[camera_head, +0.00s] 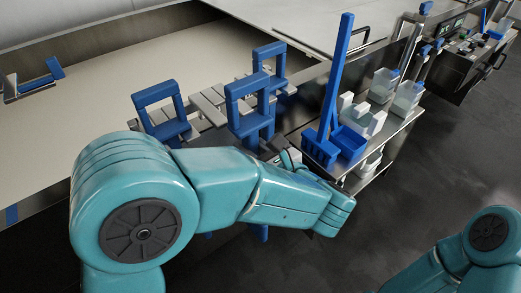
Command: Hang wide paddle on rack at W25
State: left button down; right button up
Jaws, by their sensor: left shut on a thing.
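Several blue paddles with open rectangular handles are at the grey slatted rack (207,106) on the vat's edge. One paddle (160,93) is at the left and one (268,50) at the back. A nearer blue paddle (247,88) stands upright in front of the rack. My left gripper (287,158) is at its lower right, shut on it as far as I can see; my arm hides the fingertips and most of its lower part. Blue shows below my arm. I cannot read a W25 label. My right gripper is out of view.
A steel shelf cart (383,137) at the right carries a blue bin (348,142), white containers (385,84) and a tall blue tool (338,75). The wide vat surface (100,110) lies behind the rack. Dark floor is clear at the right.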

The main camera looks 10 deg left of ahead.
pick_arm(q)
jog(key=r+b+x, duration=0.1)
jog(key=b+x, duration=0.2)
jog(key=x, duration=0.6)
jog(key=shift+w+a+r, duration=0.25)
jog(key=shift+r, duration=0.05)
dwell(0.4)
jog(key=shift+a+f+b, duration=0.1)
jog(key=shift+f+b, duration=0.05)
jog(key=shift+b, duration=0.75)
jog(key=shift+b, duration=0.6)
dwell(0.3)
